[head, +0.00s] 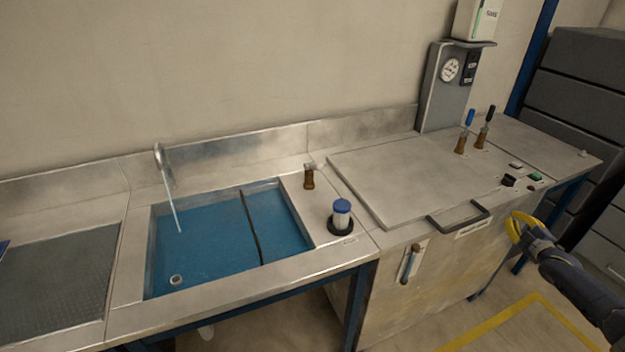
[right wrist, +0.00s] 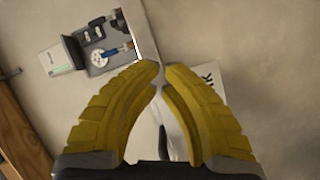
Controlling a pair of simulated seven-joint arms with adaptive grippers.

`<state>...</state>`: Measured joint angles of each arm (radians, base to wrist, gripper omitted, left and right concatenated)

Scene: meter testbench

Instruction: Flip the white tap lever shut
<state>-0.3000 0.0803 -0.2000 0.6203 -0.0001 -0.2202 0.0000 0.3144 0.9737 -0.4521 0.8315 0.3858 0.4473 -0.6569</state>
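The white tap lever (head: 313,165) sits on top of a small brass tap body (head: 309,179) at the back right corner of the sink. A thin stream of water (head: 174,206) runs from the curved metal spout (head: 160,158) into the basin. My right gripper (head: 514,228) is far to the right of the lever, in front of the bench's right part. In the right wrist view its yellow fingers (right wrist: 162,73) meet or nearly meet at the tips, with nothing held between them. My left gripper is out of view.
The sink basin (head: 215,240) holds blue water. A blue-capped container (head: 342,214) stands right of it, near the lever. Farther right are a metal lid with a dark handle (head: 460,216), and blue (head: 469,118) and black (head: 490,113) levers on brass valves.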

